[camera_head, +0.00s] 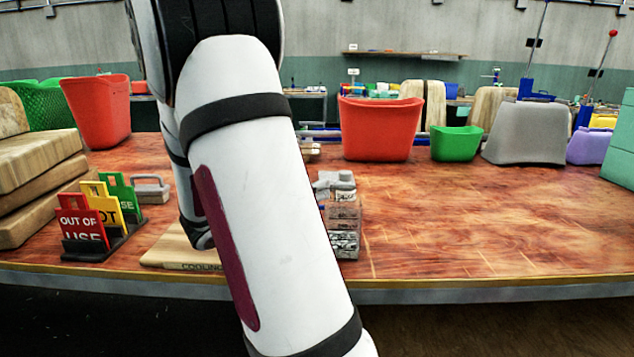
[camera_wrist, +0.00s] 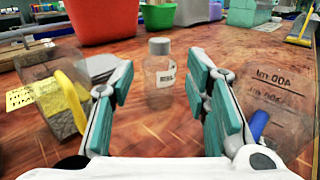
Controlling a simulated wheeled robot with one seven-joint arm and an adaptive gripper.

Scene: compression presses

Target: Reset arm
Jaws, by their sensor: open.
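My gripper (camera_wrist: 160,95) is open in the wrist view, its two teal-padded fingers spread apart with nothing held between them. A clear bottle with a grey cap (camera_wrist: 160,75) stands upright on the table beyond the fingers, in the gap between them as seen; its label is only partly readable. In the head view my white arm crosses the middle of the picture and hides part of the table.
The wooden table (camera_head: 480,240) is clear at the front right. A red bin (camera_head: 380,128), a green bin (camera_head: 456,143) and a grey bin (camera_head: 525,133) line its back. Coloured signs (camera_head: 82,222), a cooling board (camera_head: 180,250) and stacked wooden blocks (camera_head: 35,160) are at left.

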